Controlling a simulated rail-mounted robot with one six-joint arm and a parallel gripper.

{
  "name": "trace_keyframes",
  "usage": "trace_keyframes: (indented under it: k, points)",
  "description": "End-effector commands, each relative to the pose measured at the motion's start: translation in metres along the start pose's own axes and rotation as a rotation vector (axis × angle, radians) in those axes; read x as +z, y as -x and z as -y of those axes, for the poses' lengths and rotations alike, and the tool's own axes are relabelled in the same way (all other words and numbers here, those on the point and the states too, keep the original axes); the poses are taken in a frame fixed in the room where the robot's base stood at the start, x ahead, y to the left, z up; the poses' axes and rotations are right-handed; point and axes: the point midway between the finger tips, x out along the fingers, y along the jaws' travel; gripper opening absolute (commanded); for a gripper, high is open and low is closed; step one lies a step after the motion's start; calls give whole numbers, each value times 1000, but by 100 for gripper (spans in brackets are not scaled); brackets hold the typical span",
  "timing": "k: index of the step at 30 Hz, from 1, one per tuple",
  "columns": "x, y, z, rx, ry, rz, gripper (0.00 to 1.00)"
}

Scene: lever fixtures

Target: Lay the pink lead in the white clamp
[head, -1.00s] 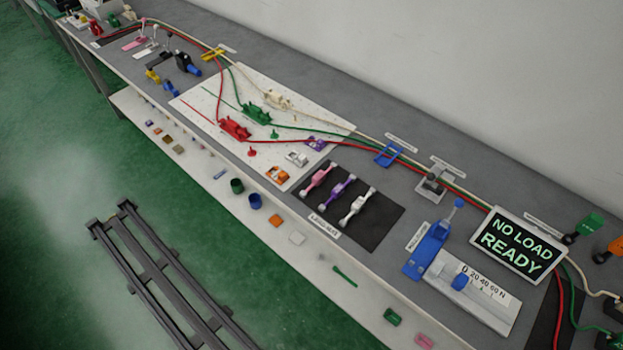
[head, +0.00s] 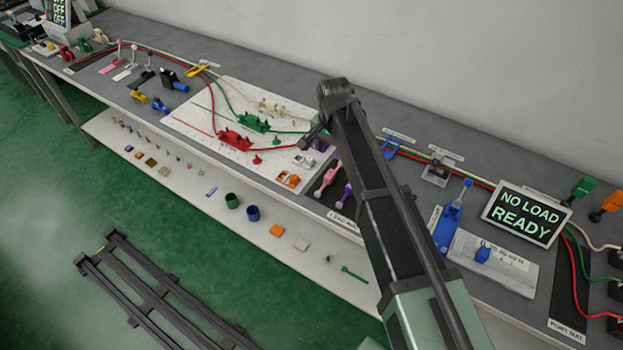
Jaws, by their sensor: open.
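The pink lead (head: 327,177) lies on the dark mat (head: 341,216), its right-hand neighbour being a purple lead (head: 345,196). My arm hides the white lead seen there earlier. The small white clamp (head: 303,160) is on the front right of the pale board, between an orange clamp (head: 287,179) and a purple clamp (head: 321,145). My gripper (head: 312,138) hangs above the board's right side, up and left of the pink lead in the picture. It is open and holds nothing I can see. Its fingers are small and dark.
Red (head: 235,139) and green (head: 254,122) fixtures with long cables stand on the pale board (head: 208,128). A blue lever fixture (head: 450,222) and a screen (head: 527,213) reading NO LOAD READY are to the right. Small loose parts lie on the lower shelf.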

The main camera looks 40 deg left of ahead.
Motion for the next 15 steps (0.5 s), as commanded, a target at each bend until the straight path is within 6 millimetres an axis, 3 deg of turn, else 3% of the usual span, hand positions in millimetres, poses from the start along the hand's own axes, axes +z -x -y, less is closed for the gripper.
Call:
trace_keyframes:
  k: [4, 10, 15]
  points:
    - [0, -16, 0, 0, 2, 0, 53]
    - [0, -57, -1, 0, 3, 0, 53]
    - [0, -58, -1, 0, 3, 0, 53]
